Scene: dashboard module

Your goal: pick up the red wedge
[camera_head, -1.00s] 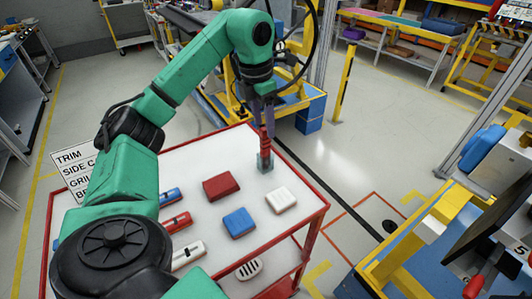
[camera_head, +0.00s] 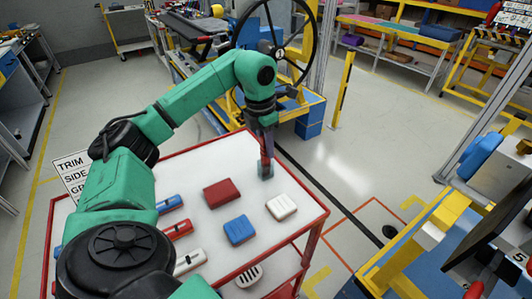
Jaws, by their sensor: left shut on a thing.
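The red wedge (camera_head: 266,154) is a slim upright red piece near the table's far right side. Its lower end is at a small grey-teal holder (camera_head: 265,172) on the table; whether it still rests in it, I cannot tell. My left gripper (camera_head: 267,146) points straight down from above and is shut on the wedge's upper part, which the fingers partly hide. My right gripper is not in view.
The red-rimmed white table (camera_head: 180,158) carries a red block (camera_head: 221,193), a blue block (camera_head: 239,230), a white block (camera_head: 281,206) and several long pieces at the left. A yellow-framed station (camera_head: 405,255) stands at the right.

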